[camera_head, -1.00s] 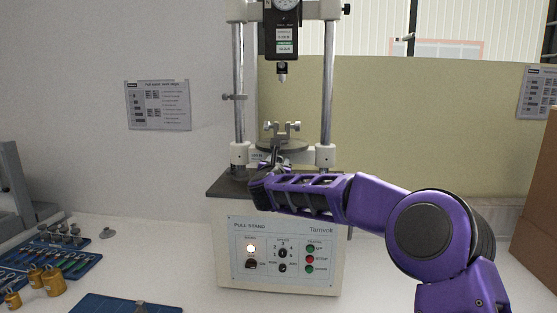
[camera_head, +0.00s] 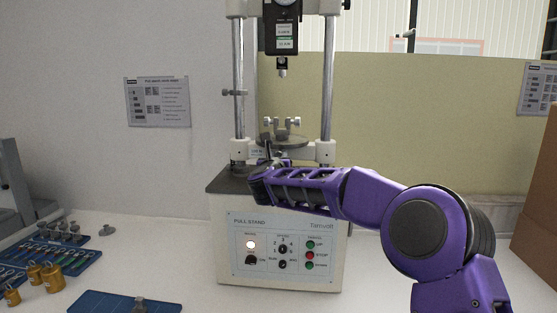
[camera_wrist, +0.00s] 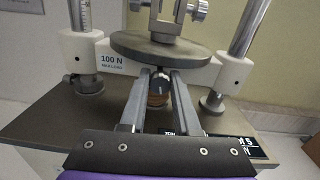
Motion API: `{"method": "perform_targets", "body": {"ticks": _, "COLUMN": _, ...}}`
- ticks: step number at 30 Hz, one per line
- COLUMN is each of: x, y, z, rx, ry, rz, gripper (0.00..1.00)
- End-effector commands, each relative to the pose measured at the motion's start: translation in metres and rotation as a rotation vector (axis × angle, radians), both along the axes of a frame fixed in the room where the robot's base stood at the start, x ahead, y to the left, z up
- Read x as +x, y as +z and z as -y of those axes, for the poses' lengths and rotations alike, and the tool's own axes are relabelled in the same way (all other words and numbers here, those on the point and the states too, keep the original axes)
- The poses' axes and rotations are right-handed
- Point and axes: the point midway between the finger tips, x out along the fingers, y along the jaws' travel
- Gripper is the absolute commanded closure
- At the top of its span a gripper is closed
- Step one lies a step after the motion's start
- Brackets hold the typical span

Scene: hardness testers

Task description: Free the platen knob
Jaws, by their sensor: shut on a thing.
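The platen (camera_wrist: 160,47) is a round grey disc on the pull stand (camera_head: 283,240), with a clamp on top; the platen also shows in the head view (camera_head: 284,141). The platen knob (camera_wrist: 159,85) is a small dark knob just under the front of the platen, with a brownish round part below it. My gripper (camera_wrist: 160,79) reaches in from the front, with one finger on each side of the knob, and is shut on it. In the head view my gripper (camera_head: 268,158) hides the knob.
Two upright columns with white collars (camera_wrist: 82,47) (camera_wrist: 235,72) flank the platen closely. A force gauge (camera_head: 282,28) hangs above. Blue trays (camera_head: 48,254) (camera_head: 122,303) and brass weights (camera_head: 52,280) stand at left. A brown box (camera_head: 535,190) is at right.

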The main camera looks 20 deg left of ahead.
Motion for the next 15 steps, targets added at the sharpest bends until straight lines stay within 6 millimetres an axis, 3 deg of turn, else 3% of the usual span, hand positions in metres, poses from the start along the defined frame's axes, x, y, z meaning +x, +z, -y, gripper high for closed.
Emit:
{"method": "perform_targets", "body": {"ticks": 6, "x": -0.0006, "y": -0.0007, "z": -0.0006, "rx": -0.135, "ry": 0.001, "rz": 0.031, "gripper": 1.0}}
{"method": "perform_targets", "body": {"ticks": 15, "x": -0.0003, "y": -0.0008, "z": -0.0004, "rx": -0.145, "ry": 0.001, "rz": 0.033, "gripper": 1.0}}
